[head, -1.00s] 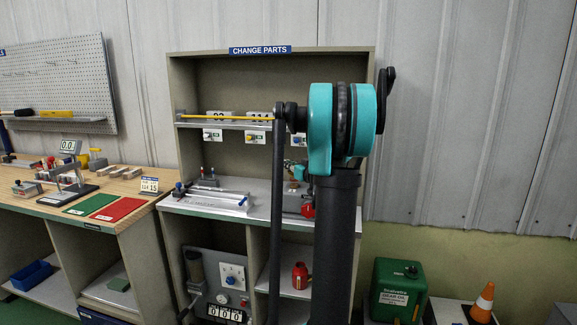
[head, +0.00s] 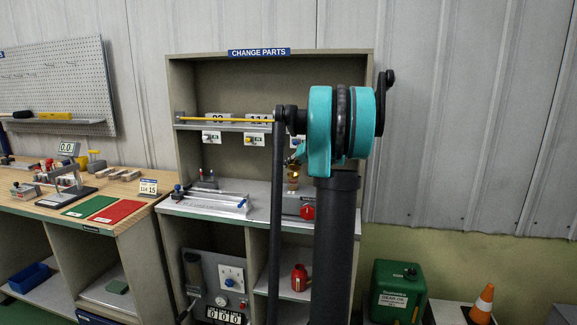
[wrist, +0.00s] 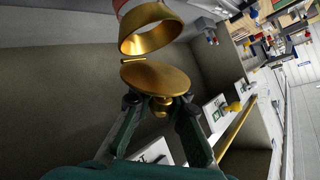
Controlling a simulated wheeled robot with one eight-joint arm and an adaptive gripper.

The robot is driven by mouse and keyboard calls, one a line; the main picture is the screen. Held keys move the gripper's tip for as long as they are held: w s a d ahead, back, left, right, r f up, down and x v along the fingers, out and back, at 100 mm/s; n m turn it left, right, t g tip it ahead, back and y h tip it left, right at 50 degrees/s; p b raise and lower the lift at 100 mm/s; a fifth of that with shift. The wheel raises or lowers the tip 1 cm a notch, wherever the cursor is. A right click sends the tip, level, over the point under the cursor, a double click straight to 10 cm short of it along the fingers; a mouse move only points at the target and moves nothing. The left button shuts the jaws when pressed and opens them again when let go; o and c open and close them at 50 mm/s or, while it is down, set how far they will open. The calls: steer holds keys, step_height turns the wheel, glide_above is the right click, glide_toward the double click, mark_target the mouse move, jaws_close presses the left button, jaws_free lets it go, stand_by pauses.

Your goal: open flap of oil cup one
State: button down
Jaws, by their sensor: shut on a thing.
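A brass oil cup (wrist: 150,36) shows at the top of the wrist view, its round mouth facing me. Its brass disc flap (wrist: 155,76) stands apart from the mouth, tilted open on a hinge at the left. My gripper (wrist: 160,104) has its black fingertips on both sides of a small brass knob (wrist: 160,107) on the flap and is shut on it. In the head view a brass piece (head: 293,176) shows beside my arm, above the shelf; my gripper there is mostly hidden behind my arm. No number on the cup is readable.
The change parts cabinet (head: 171,80) surrounds the work. A yellow rod (head: 225,119) runs along its upper shelf, with small labelled boxes (head: 212,137) below. A grey box with a red knob (head: 308,212) stands on the counter. A workbench (head: 130,190) stands at the left.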

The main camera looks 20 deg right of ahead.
steer(key=shift+w+d+g, duration=0.15)
steer(key=shift+g, duration=0.25)
stand_by(0.3)
steer(key=c, duration=1.6)
jaws_free()
steer(key=shift+o, duration=0.2)
steer(key=v, duration=1.2)
steer(key=shift+d, duration=0.1)
